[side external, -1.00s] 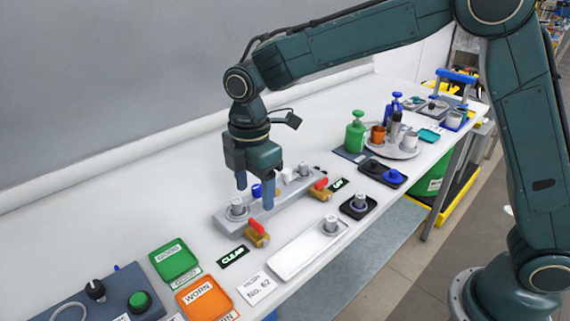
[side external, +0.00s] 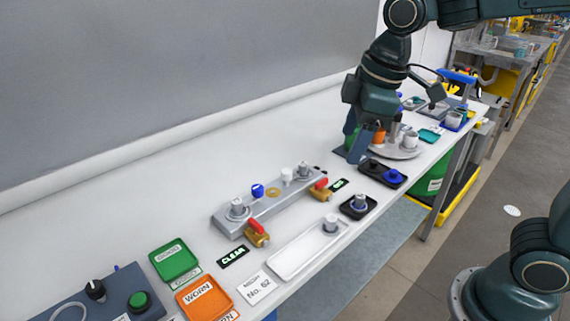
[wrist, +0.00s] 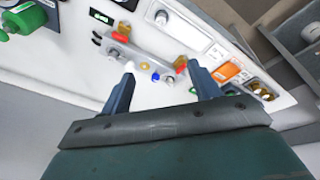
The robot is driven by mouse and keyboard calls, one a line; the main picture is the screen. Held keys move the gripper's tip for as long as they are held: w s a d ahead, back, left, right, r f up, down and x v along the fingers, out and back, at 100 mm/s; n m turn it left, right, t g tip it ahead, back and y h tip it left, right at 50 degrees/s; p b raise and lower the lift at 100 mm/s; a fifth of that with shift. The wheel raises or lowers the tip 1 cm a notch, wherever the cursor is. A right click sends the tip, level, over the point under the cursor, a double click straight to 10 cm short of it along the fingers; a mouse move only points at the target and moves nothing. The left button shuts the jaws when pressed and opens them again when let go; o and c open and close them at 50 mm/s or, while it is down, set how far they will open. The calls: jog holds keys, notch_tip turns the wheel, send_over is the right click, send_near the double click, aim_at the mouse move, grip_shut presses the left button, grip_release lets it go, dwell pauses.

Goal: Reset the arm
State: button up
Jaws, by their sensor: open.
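My gripper (side external: 352,146) is open and empty, its two fingers apart and pointing down. In the side view it is raised at the right part of the bench, in front of the green bottle and near the round tray (side external: 408,153). In the wrist view the open gripper (wrist: 161,68) shows two separate fingers with nothing held between them.
A white tray (side external: 290,258), a black square dish (side external: 345,211), a green bin (side external: 170,268) and an orange WORN bin (side external: 205,304) sit along the bench front. A black two-well tray (side external: 374,170) stands close to my gripper. The bench's back strip is clear.

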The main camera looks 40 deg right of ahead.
jog(key=s+d+m+t, duration=0.1)
jog(key=s+d+m, duration=0.2)
jog(key=s, duration=0.4)
jog(key=s+d+f+m+t, duration=0.1)
jog(key=s+d+m, duration=0.2)
jog(key=s+m, duration=0.2)
jog(key=shift+s+d+m+t+h, duration=0.2)
jog(key=shift+s+m+t+h, duration=0.15)
jog(key=shift+s, duration=0.5)
